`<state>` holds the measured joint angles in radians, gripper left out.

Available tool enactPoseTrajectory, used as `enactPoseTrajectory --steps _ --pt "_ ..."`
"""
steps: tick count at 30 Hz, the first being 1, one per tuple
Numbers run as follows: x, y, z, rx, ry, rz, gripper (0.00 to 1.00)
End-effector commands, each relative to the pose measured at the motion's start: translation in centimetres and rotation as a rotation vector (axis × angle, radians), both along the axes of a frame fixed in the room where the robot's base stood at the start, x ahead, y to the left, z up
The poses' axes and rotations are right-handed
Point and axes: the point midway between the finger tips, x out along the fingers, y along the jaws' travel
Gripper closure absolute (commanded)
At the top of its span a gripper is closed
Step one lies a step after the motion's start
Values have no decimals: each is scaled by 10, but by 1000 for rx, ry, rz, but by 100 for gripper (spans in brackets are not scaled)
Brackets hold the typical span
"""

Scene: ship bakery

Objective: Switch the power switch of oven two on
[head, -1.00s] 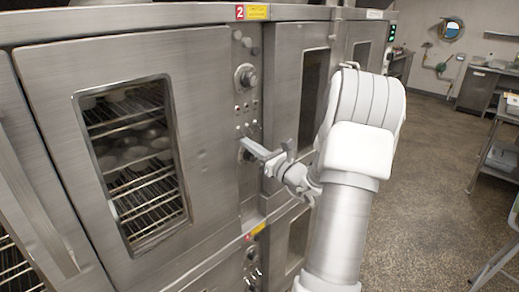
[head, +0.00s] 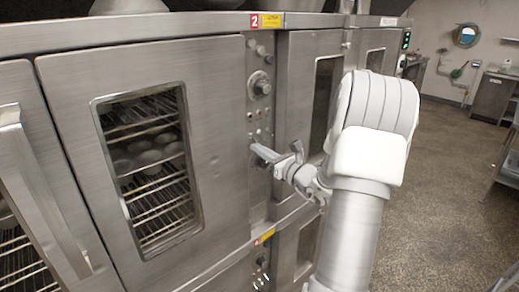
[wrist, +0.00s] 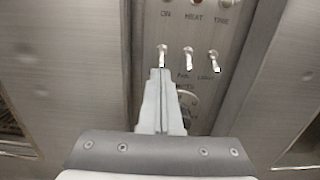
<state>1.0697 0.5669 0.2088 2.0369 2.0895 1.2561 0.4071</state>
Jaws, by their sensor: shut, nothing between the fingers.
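Oven two, with its red "2" label (head: 254,20), has a narrow control panel (head: 258,110) to the right of its glazed door (head: 150,160). In the wrist view, three small metal toggle switches stand in a row under lamps marked ON, HEAT and TIME. The left toggle (wrist: 162,56) is under ON; its own label is hidden by my gripper. The middle toggle (wrist: 188,60) is labelled FAN and the right one (wrist: 213,60) LIGHT. My gripper (wrist: 160,76) is shut and empty, its tips just below the left toggle. I cannot tell whether they touch it.
A round knob (head: 261,86) sits higher on the panel. Another oven door (head: 325,95) stands close to the right of the panel. A lower oven (head: 262,262) is beneath. Open floor (head: 440,180) lies to the right.

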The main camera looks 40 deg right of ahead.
Motion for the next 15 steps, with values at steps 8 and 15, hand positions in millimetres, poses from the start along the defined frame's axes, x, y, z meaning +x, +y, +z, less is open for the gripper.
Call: enactPoseTrajectory --steps 8,15 --pt "-1 0 4 -6 49 1 100" --pt "-3 0 5 -4 50 1 100"
